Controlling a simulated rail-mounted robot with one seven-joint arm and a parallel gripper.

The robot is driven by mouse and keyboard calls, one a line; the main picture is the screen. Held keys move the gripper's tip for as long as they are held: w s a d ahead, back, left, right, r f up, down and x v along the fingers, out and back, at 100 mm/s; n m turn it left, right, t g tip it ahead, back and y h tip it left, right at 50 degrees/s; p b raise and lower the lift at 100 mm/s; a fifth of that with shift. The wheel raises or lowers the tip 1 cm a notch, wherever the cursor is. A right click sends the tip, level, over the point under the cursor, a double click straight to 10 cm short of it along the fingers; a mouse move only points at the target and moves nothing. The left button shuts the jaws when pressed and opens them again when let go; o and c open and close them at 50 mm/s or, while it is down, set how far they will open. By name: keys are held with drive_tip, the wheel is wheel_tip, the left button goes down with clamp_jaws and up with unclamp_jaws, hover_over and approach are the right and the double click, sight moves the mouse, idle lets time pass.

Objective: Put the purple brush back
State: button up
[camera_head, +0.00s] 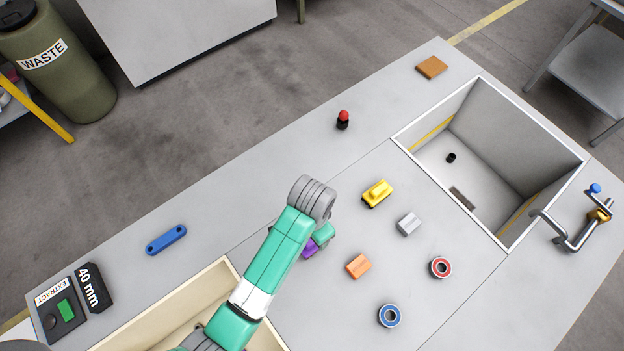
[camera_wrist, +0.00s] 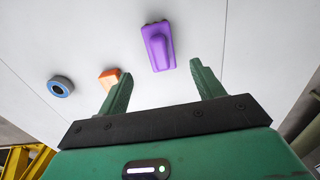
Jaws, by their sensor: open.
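The purple brush (camera_wrist: 157,46) lies on the grey table top, seen from above in the wrist view, with a raised grip along its top. In the head view the purple brush (camera_head: 309,250) is partly hidden by my arm. My gripper (camera_wrist: 161,74) is open and empty. The brush lies beyond the fingertips, roughly in line with the gap between them and apart from both.
An orange block (camera_head: 358,266), a grey block (camera_head: 409,223), a yellow brush-like piece (camera_head: 377,194), a red ring (camera_head: 440,268) and a blue ring (camera_head: 389,315) lie nearby. A sunken bin (camera_head: 545,144) is at right, a wooden tray (camera_head: 222,268) at lower left.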

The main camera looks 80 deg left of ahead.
drive_tip(key=shift+r, duration=0.6)
drive_tip(key=w+d+r+m+t+y, duration=0.25)
drive_tip(key=w+r+t, duration=0.35)
drive_tip(key=w+r, duration=0.85)
drive_tip(key=w+d+r+m+t+y, duration=0.1)
drive_tip(key=w+d+r+t+y, duration=0.4)
drive_tip(key=w+r, duration=0.9)
drive_tip(key=d+r+t+h, duration=0.2)
drive_tip(key=d+r+t, duration=0.15)
drive_tip(key=r, duration=0.65)
drive_tip(key=d+r+t+h, duration=0.25)
drive_tip(key=d+r, duration=0.25)
drive_tip(key=r, duration=0.4)
drive_tip(key=s+d+r+m+t+h, duration=0.1)
drive_tip(key=s+d+r+t, duration=0.3)
drive_tip(key=r, duration=0.5)
drive_tip(key=s+d+r+m+t+h, duration=0.1)
drive_tip(key=s+d+r+t, duration=0.3)
drive_tip(key=d+r, duration=0.4)
drive_tip(key=shift+s+r+h, duration=0.4)
drive_tip(key=shift+s+h, duration=0.1)
drive_tip(key=shift+s, duration=0.1)
